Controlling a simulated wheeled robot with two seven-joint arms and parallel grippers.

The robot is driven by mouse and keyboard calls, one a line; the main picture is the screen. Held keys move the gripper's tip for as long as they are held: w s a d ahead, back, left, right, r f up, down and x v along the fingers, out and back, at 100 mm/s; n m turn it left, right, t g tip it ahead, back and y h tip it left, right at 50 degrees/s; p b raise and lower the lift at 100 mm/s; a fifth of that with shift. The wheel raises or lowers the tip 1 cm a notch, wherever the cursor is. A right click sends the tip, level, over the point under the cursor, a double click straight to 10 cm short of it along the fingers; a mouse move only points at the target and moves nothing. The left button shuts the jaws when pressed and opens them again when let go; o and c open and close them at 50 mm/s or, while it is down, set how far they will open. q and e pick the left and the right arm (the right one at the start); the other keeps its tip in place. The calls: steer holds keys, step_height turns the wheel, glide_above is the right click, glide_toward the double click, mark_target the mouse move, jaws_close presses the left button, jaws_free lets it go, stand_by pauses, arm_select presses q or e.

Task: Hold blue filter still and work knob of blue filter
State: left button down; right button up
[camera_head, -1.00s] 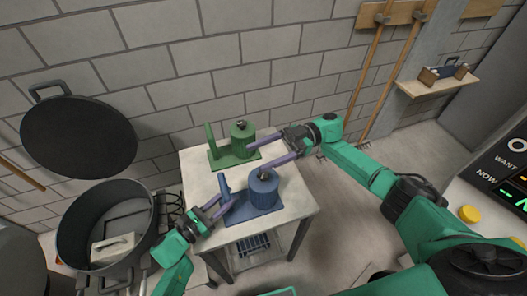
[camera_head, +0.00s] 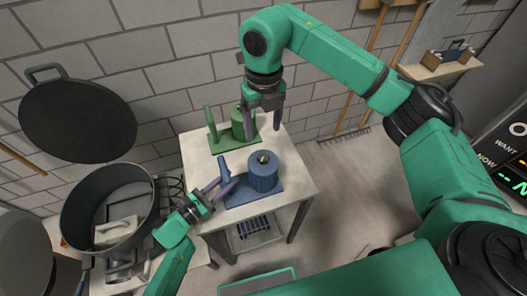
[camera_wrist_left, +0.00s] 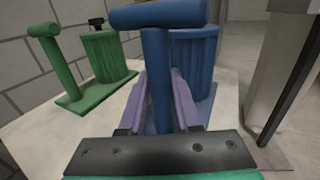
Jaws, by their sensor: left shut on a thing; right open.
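The blue filter (camera_head: 264,178) stands on the table, a round canister on a flat base with a T-topped post beside it. A small knob (camera_head: 263,157) sits on top of its canister. My left gripper (camera_head: 226,186) is shut on the blue post (camera_wrist_left: 157,75), one purple finger on each side below the crossbar (camera_wrist_left: 158,14). The canister is partly hidden behind the post in the left wrist view. My right gripper (camera_head: 264,122) is open and empty, fingers pointing down, behind the blue filter and beside the green filter. It is apart from the blue knob.
A green filter (camera_head: 228,146) of the same shape stands at the back of the table (camera_head: 298,182), partly covered by my right gripper. A large dark pot (camera_head: 75,222) stands at the left. The table's right side is clear.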

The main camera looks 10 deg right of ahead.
mark_target(264, 156)
step_height(264, 156, down, 12)
steer(key=shift+w+d+r, duration=0.1)
steer(key=shift+w+d, duration=0.05)
steer(key=shift+c, duration=0.3)
jaws_close()
